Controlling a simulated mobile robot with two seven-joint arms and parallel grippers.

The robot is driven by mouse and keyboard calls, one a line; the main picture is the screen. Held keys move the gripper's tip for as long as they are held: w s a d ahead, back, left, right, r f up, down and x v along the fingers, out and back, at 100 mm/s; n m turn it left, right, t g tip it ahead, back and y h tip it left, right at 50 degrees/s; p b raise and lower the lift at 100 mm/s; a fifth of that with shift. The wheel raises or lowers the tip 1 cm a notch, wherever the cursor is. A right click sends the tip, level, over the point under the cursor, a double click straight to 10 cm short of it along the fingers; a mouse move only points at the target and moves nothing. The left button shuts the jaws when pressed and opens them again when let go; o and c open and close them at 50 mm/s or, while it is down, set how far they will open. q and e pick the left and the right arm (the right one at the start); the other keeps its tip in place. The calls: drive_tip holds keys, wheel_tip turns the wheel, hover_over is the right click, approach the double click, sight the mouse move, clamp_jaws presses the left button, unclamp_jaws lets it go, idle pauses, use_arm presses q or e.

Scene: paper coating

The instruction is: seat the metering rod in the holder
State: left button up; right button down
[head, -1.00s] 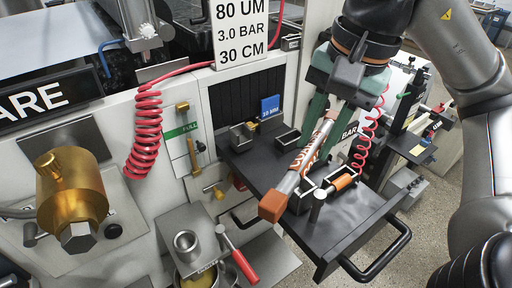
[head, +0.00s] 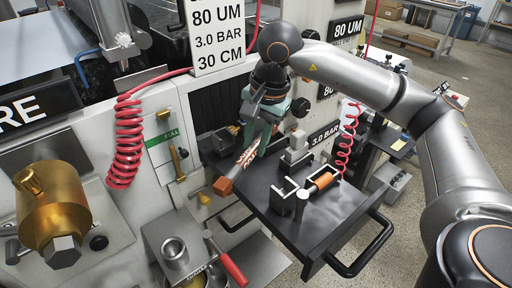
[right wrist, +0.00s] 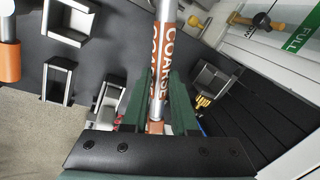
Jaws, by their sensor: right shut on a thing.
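My right gripper (head: 256,128) is shut on the metering rod (head: 246,158), a silver bar with an orange "COARSE" label and an orange end. It holds the rod tilted, over the left part of a black pull-out tray (head: 262,205). In the right wrist view the rod (right wrist: 165,60) stands between the green fingers (right wrist: 160,105). Metal U-shaped brackets stand on the tray, one in the middle (head: 284,197) and one at the back left (head: 223,142). The wrist view shows several brackets, including one at upper left (right wrist: 70,22). I cannot tell which is the holder. My left gripper is not in view.
A second rod with an orange band (head: 321,182) lies at the middle bracket. A black handle (head: 368,250) juts from the tray's front. A red coiled hose (head: 126,140) and a brass cylinder (head: 52,205) are at left. The tray's front right is bare.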

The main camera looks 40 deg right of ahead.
drive_tip(key=shift+f, duration=1)
drive_tip(key=shift+f+b, duration=0.3)
drive_tip(key=c, duration=0.7)
unclamp_jaws()
drive_tip(key=shift+r, duration=0.1)
drive_tip(key=shift+r+p, duration=0.3)
drive_tip(key=shift+r, duration=0.3)
wheel_tip(320, 180, up, 11)
drive_tip(key=s+d, duration=0.1)
drive_tip(key=s, duration=0.1)
